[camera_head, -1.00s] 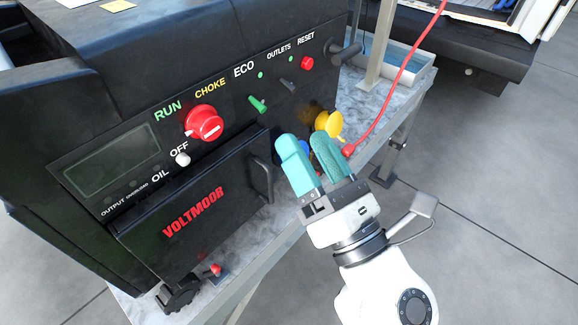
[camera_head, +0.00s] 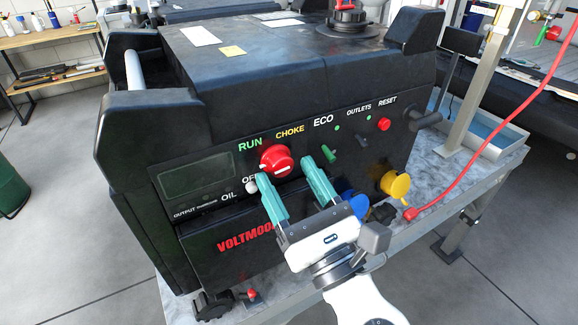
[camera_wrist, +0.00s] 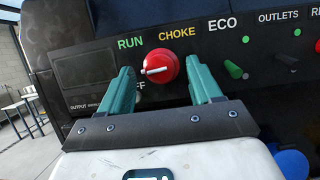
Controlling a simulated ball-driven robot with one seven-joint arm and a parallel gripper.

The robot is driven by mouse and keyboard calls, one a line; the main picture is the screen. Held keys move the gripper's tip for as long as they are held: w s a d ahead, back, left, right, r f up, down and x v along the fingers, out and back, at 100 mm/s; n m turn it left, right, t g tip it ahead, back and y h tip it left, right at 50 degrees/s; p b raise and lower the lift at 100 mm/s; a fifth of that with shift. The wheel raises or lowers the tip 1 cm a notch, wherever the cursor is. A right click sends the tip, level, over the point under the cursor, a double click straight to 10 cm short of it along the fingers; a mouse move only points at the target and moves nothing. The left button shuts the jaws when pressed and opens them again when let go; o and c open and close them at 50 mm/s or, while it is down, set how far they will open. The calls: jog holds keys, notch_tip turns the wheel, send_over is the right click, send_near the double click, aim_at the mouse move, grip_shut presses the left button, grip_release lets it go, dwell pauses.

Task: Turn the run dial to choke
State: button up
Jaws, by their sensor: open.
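The red run dial (camera_head: 277,160) is on the black generator's (camera_head: 360,105) front panel, below the RUN and CHOKE labels and right of OFF. It also shows in the wrist view (camera_wrist: 161,68). Its white mark lies nearly level, its visible end toward the left, between RUN and OFF. My gripper (camera_head: 286,171) is open and empty, its teal fingers pointing at the panel. In the wrist view the fingers stand left and right of the dial with gaps. I cannot tell how far the tips are from the panel.
A green ECO switch (camera_head: 329,152), a red reset button (camera_head: 384,124) and a yellow outlet cap (camera_head: 395,184) are right of the dial. A white oil knob (camera_head: 251,187) is close to the left finger. A red cable (camera_head: 490,165) runs along the right.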

jog(key=shift+w+a+r, duration=0.2)
jog(key=shift+w+a, duration=0.1)
jog(key=shift+w, duration=0.1)
jog(key=c, duration=1)
